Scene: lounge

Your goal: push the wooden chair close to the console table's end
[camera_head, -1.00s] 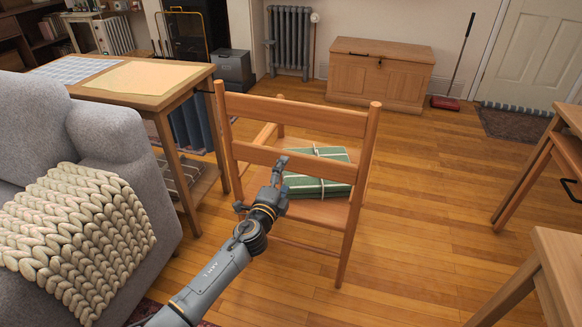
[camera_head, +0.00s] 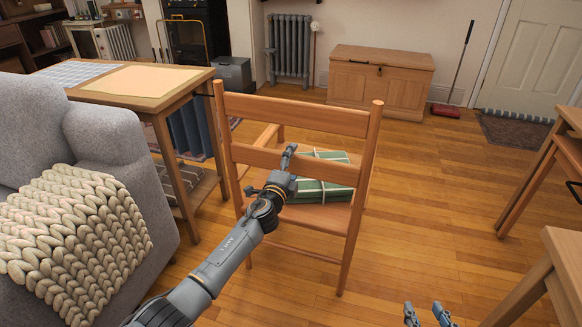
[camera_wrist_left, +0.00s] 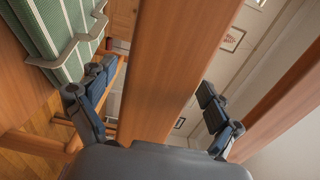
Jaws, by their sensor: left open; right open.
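The wooden chair (camera_head: 303,159) stands upright in the middle of the head view, its slatted back towards me. My left gripper (camera_head: 271,173) is open at the chair's lower back slat. In the left wrist view a wooden chair bar (camera_wrist_left: 170,75) passes between its spread fingers; I cannot tell whether they touch it. My right gripper (camera_head: 428,314) is open and empty at the bottom edge.
A grey sofa (camera_head: 80,140) with a knitted throw (camera_head: 75,240) stands at left, near the console table. Wooden furniture (camera_head: 540,180) stands at right. A wooden chest (camera_head: 380,80) is at the back. Floor right of the chair (camera_head: 430,200) is clear.

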